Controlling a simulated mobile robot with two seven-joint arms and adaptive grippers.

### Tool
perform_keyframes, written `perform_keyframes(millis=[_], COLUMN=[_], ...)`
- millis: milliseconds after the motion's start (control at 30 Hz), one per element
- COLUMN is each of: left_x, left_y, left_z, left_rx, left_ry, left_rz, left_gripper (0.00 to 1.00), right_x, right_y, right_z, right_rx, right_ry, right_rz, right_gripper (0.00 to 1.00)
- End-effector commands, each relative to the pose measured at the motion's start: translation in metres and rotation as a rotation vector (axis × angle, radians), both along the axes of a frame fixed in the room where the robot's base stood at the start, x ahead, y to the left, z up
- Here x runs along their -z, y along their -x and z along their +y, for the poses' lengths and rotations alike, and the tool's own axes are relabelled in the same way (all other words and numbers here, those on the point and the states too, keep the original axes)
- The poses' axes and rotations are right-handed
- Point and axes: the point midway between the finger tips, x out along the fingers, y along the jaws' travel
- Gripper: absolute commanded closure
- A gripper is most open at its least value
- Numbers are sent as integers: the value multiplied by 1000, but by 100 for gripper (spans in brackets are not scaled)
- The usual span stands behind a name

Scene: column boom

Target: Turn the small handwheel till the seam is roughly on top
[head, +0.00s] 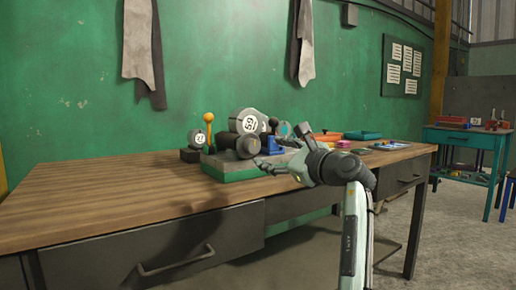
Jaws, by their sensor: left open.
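A cluster of gear stands on a grey-topped green block (232,174) on the wooden workbench. In it are grey discs with white number faces, a larger one (250,123) at the back and a smaller one (196,138) at the left. A dark round part (247,146) sits at the front. I cannot tell which part is the small handwheel, and no seam is readable. My left gripper (272,166) is open at the right front of the cluster, its fingers towards the dark round part. Whether it touches anything is unclear. My right gripper is not in view.
Trays and small items (362,135) lie on the bench's right. The bench's left (95,195) is clear. A teal table (462,138) stands farther right.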

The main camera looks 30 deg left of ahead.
Motion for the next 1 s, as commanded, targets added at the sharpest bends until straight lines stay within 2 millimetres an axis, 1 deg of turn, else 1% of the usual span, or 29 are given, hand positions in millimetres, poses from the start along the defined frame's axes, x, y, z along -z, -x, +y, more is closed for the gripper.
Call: perform_keyframes(millis=[133, 400, 500, 667, 900, 933, 1000], left_x=[0, 0, 0, 0, 0, 0, 0], left_y=[-5, -21, -26, -30, -30, -30, -30], left_z=[11, 51, 62, 70, 71, 71, 71], left_rx=[-1, -1, -1, 1, 1, 1, 1], left_ry=[0, -1, 0, 0, 0, 0, 0], left_rz=[0, 1, 0, 1, 1, 1, 1], left_gripper=[42, 42, 42, 42, 42, 45, 53], right_x=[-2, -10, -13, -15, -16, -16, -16], right_y=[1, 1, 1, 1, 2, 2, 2], right_z=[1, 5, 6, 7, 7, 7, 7], right_rx=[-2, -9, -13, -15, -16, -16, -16], right_ry=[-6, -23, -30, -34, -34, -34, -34], right_rz=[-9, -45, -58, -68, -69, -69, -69], right_gripper=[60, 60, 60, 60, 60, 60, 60])
